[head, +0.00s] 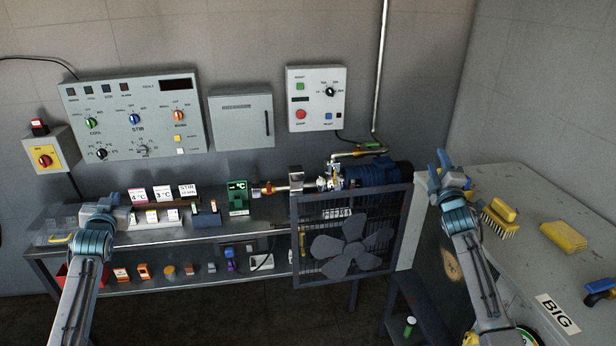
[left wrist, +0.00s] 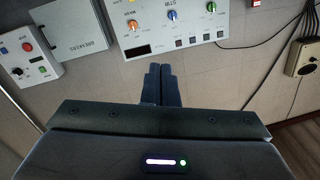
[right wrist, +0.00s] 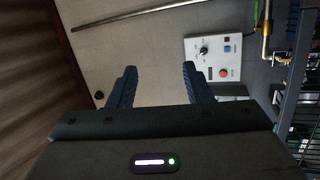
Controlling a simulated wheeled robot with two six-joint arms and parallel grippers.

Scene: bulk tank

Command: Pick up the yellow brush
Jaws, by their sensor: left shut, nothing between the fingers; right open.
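The yellow brush (head: 501,216) lies on the grey top of the cabinet at the right in the head view, with its pale bristles facing down toward the front. My right gripper (head: 440,163) is just left of the brush, raised, open and empty; its two apart fingers also show in the right wrist view (right wrist: 157,90). My left gripper (head: 108,202) is at the far left in front of the shelf bench, away from the brush. Its fingers are together and empty in the left wrist view (left wrist: 161,84). The brush is not in either wrist view.
On the cabinet top (head: 505,265) are a yellow sponge or cloth (head: 563,237), a "BIG" label (head: 557,314) and a blue-handled item (head: 601,291). A fan grille (head: 350,240) and a blue motor (head: 377,174) stand left of the cabinet. Control panels (head: 135,115) hang on the wall.

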